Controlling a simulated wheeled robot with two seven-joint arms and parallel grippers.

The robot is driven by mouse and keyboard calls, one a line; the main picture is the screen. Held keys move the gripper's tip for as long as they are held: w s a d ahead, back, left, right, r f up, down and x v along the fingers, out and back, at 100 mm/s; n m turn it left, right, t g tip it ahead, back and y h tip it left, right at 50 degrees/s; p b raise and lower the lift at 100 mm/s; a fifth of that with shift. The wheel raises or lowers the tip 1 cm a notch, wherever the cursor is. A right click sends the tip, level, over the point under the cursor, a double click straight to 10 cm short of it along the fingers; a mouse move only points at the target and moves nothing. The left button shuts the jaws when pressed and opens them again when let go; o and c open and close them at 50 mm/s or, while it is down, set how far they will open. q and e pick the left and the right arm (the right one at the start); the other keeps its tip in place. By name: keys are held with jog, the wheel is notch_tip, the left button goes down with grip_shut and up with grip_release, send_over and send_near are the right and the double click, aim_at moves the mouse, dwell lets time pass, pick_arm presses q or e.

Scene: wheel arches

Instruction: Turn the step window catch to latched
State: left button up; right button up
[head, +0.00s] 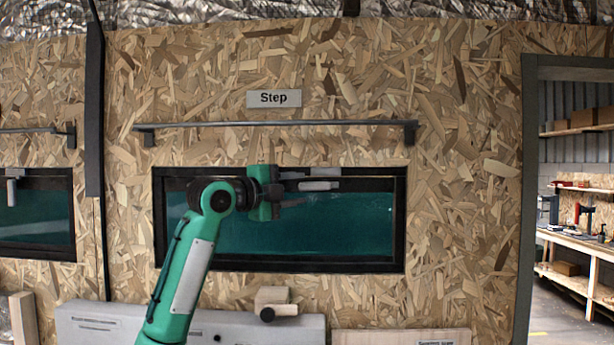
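The step window (350,262) is a dark-framed pane in the chipboard wall, under a sign reading "Step" (273,98). Its catch (320,185) is a small light grey lever near the top middle of the frame, lying about level below a grey mount. My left gripper (292,188) is at the left end of the catch, pointing right. Its dark fingers look apart, one above and one below the lever's height. I cannot tell whether they touch the lever. My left forearm covers part of the window's lower left. My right gripper is not in view.
A dark rail (280,125) juts out above the window. Another window (35,215) with its own catch is at the left, past a dark upright post (95,110). Below are a light grey box-like unit (240,325) and a wooden block (275,298). A doorway opens at the right.

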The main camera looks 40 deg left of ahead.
aim_at(306, 187)
pick_arm(q)
jog(key=shift+r+p+x, duration=0.25)
jog(key=shift+p+x, duration=0.3)
jog(key=shift+x, duration=0.45)
jog(key=shift+w+d, duration=0.1)
jog(key=shift+w, duration=0.15)
jog(key=shift+w+d+f, duration=0.1)
jog(key=shift+w+f, duration=0.05)
jog(key=shift+w, duration=0.2)
jog(key=shift+s, duration=0.1)
jog(key=c, duration=0.8)
grip_shut()
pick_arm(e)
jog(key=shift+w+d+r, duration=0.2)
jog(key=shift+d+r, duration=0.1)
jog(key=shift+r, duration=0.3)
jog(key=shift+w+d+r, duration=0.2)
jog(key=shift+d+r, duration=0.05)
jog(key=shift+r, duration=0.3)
